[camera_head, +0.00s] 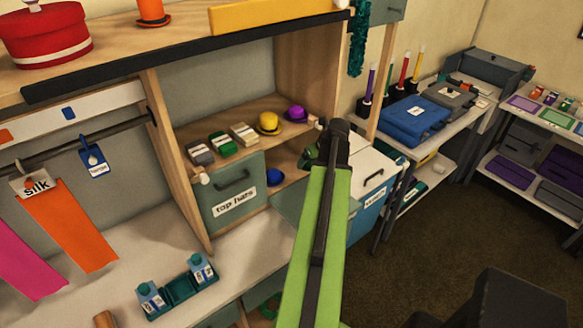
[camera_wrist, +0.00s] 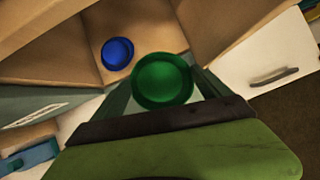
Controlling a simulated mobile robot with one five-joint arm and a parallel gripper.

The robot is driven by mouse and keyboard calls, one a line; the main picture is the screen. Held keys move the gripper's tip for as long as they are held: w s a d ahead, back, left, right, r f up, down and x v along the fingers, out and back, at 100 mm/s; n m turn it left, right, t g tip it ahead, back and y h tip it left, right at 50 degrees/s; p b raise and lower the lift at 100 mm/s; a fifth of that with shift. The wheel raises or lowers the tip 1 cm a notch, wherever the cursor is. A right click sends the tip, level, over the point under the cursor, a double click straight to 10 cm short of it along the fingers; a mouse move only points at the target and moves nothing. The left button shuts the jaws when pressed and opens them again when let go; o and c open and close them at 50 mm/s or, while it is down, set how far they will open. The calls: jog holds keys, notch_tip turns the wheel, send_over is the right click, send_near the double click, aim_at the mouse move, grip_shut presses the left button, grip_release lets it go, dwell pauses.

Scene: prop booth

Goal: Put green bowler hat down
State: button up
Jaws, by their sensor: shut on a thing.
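The green bowler hat (camera_wrist: 162,81) is between the fingers of my gripper (camera_wrist: 165,88) in the wrist view, seen from above with its round crown and brim. My gripper is shut on it. In the head view my gripper (camera_head: 312,152) reaches toward the right side of the wooden shelf unit, and the hat is mostly hidden behind my arm. A blue hat (camera_wrist: 117,53) rests on a wooden compartment floor beyond the green hat; it also shows in the head view (camera_head: 274,177). I cannot tell whether the green hat touches any surface.
A yellow hat (camera_head: 268,123) and a purple hat (camera_head: 295,114) sit on the shelf above. A grey-green door labelled "top hats" (camera_head: 232,190) stands left of the blue hat. A white-topped blue box (camera_head: 372,180) is to the right. A teal tray (camera_head: 180,288) lies on the counter.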

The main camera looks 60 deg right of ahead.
notch_tip(320, 180, down, 11)
jog(key=b, duration=0.9)
jog(key=shift+f, duration=0.1)
send_near(294, 167)
jog(key=f, duration=0.1)
jog(key=s+f, duration=0.1)
jog(key=f, duration=0.2)
jog(key=shift+s+a, duration=0.2)
jog(key=shift+a, duration=0.05)
jog(key=shift+w+d, duration=0.15)
jog(key=shift+w, duration=0.25)
jog(key=w, duration=0.1)
jog(key=w+d, duration=0.1)
jog(key=w+d+f+b, duration=0.1)
jog(key=shift+w, duration=0.2)
jog(key=shift+s+a+f, duration=0.1)
jog(key=shift+a+f, duration=0.05)
jog(key=shift+f, duration=0.1)
jog(key=shift+r, duration=0.2)
jog(key=shift+f, duration=0.15)
jog(key=o, duration=1.1)
